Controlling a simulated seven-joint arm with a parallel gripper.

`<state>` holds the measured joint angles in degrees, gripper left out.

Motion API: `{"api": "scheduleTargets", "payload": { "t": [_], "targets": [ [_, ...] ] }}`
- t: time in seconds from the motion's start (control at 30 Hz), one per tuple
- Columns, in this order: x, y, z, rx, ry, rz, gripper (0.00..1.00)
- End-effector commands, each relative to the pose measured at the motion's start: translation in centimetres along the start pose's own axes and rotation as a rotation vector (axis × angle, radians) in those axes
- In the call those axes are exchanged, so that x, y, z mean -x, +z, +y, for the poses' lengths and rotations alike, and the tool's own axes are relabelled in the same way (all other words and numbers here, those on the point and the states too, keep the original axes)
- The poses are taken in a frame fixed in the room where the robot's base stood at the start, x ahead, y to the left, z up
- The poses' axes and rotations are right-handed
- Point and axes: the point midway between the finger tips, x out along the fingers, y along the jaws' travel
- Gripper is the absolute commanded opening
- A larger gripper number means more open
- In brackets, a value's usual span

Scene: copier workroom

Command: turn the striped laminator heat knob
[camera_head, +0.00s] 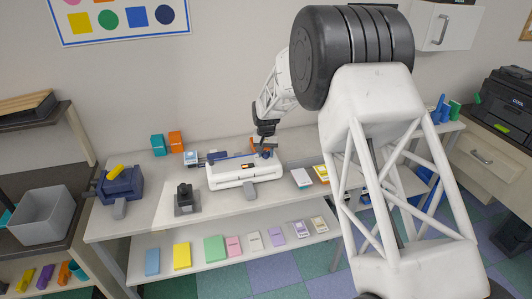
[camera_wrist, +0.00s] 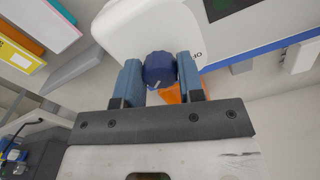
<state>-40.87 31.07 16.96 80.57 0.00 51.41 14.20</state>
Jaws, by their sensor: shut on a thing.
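The laminator (camera_head: 244,174) is a long white machine on the table in the head view. Its white end and blue edge fill the upper part of the wrist view (camera_wrist: 130,28). The heat knob (camera_wrist: 160,69) is dark blue and round, with a small pale mark on its lower edge. My gripper (camera_wrist: 159,62) has its two blue-grey fingers on either side of the knob, shut on it. In the head view my gripper (camera_head: 265,145) is at the laminator's far right end, and I cannot make out the knob there.
An orange object (camera_wrist: 172,97) shows behind my fingers. Flat packs (camera_head: 301,178) lie right of the laminator. A black device (camera_head: 186,199) stands to its left, and a blue machine (camera_head: 122,186) is farther left. Teal (camera_head: 157,145) and orange (camera_head: 176,141) boxes stand at the back.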

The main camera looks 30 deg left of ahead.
Motion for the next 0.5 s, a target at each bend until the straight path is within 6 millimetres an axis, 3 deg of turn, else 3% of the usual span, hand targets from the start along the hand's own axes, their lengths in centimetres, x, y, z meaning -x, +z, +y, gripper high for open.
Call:
{"api": "scheduleTargets", "payload": {
  "t": [0.5],
  "targets": [
    [0.05, -0.05, -0.04, -0.153, 0.0, 0.001, 0.12]
  ]
}}
